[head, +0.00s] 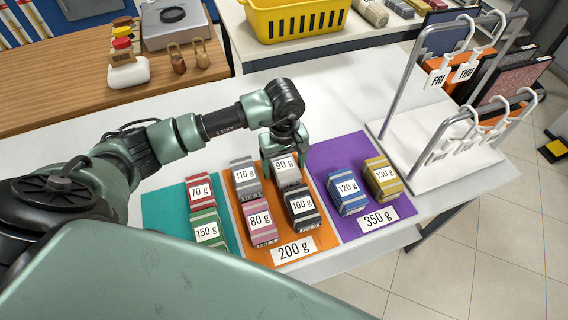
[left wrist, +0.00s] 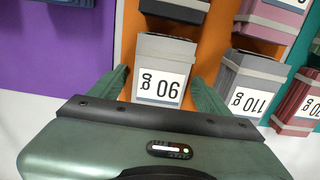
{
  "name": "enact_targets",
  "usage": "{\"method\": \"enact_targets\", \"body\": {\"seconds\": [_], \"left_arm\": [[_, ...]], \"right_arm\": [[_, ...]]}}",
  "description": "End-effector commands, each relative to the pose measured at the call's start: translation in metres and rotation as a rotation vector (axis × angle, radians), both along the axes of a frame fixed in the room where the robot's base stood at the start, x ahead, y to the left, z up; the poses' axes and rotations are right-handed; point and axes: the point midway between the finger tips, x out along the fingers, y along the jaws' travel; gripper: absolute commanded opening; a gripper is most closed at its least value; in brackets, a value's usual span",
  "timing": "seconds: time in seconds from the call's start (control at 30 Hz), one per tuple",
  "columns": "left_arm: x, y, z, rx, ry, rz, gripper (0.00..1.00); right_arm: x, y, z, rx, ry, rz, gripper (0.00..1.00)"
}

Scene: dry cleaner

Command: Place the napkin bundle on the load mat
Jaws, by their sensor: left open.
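My left gripper (head: 286,156) is over the back of the orange mat (head: 250,241), above the grey 90 g bundle (head: 287,180). In the left wrist view the fingers of this open gripper (left wrist: 163,88) stand on either side of the 90 g bundle (left wrist: 168,52); contact is not clear. The orange mat, with a 200 g card (head: 293,249), also bears a grey 110 g bundle (head: 245,186), a pink 80 g bundle (head: 264,237) and a black 100 g bundle (head: 303,220). My right gripper is not in view.
The purple mat (head: 330,148) has a 350 g card (head: 379,218), a blue 120 g bundle (head: 347,205) and a yellow 130 g bundle (head: 388,191). The teal mat (head: 160,212) bears red 70 g (head: 199,204) and green 150 g (head: 207,243) bundles. A hanging rack (head: 440,125) stands right.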

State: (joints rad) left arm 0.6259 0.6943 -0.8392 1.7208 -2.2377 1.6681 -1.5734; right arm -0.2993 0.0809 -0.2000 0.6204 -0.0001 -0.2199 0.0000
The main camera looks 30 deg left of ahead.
Motion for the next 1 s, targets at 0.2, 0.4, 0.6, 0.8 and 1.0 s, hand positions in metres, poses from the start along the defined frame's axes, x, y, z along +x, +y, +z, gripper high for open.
{"method": "enact_targets", "body": {"seconds": [0.2, 0.4, 0.6, 0.8, 1.0], "left_arm": [[0.002, 0.0, 0.015, 0.0, -0.006, 0.0, 0.78], [0.002, 0.0, 0.057, 0.001, -0.008, -0.002, 0.78], [0.001, 0.0, 0.097, 0.0, -0.004, 0.0, 0.78], [0.0, 0.0, 0.119, -0.001, -0.002, 0.0, 0.78], [0.0, 0.0, 0.123, 0.001, 0.001, 0.0, 0.78]], "right_arm": [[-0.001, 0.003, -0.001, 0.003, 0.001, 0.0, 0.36], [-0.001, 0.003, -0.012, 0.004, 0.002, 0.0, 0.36], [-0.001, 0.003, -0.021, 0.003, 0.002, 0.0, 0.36], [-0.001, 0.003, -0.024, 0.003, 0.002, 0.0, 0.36], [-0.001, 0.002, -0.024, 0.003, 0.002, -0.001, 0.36]]}}
